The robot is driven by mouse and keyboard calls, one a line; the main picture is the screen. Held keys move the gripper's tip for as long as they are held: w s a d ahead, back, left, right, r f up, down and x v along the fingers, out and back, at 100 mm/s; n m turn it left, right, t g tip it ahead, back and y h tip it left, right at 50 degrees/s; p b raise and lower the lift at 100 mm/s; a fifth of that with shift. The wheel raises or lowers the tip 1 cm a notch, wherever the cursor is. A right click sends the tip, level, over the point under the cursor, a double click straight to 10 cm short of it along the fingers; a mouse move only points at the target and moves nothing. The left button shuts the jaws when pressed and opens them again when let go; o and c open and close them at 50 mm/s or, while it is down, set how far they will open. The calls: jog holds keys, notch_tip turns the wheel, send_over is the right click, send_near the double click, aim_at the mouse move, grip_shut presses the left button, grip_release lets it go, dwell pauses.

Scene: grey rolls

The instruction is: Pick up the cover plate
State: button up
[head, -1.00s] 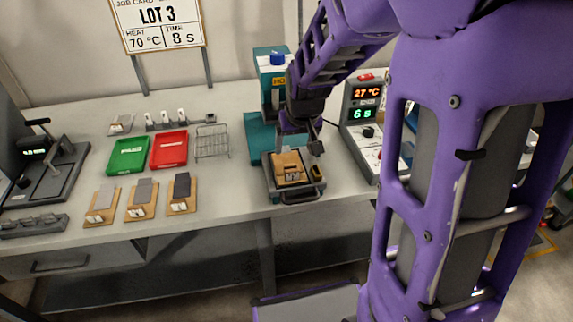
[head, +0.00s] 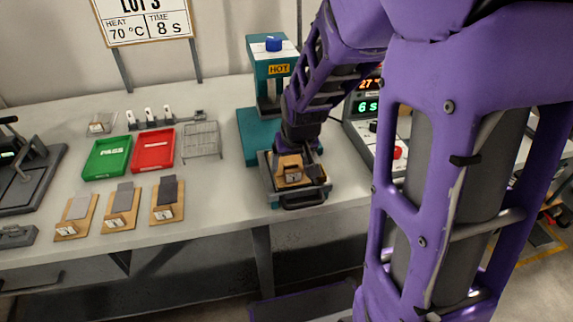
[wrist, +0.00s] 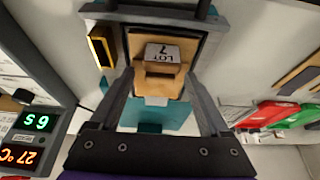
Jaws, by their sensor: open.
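The cover plate appears to be the tan piece (head: 290,178) with a raised grip and a white label, sitting in the dark tray (head: 303,200) at the front of the teal press. In the wrist view this tan plate (wrist: 155,88) has a label reading LOT 7 and a raised bar across it. My gripper (wrist: 160,78) is open and empty, with one finger towards each side of the plate. In the head view my gripper (head: 300,163) is close above the plate and partly covers it. I cannot tell whether the fingers touch it.
The teal press (head: 270,69) marked HOT stands behind the tray. A yellow-and-black piece (wrist: 101,46) lies beside the plate. A control box (head: 368,125) stands to the right. Green (head: 107,158) and red (head: 153,151) trays and a wire rack (head: 203,140) stand left.

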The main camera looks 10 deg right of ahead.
jog(key=shift+s+r, duration=0.1)
jog(key=shift+c, duration=0.6)
grip_shut()
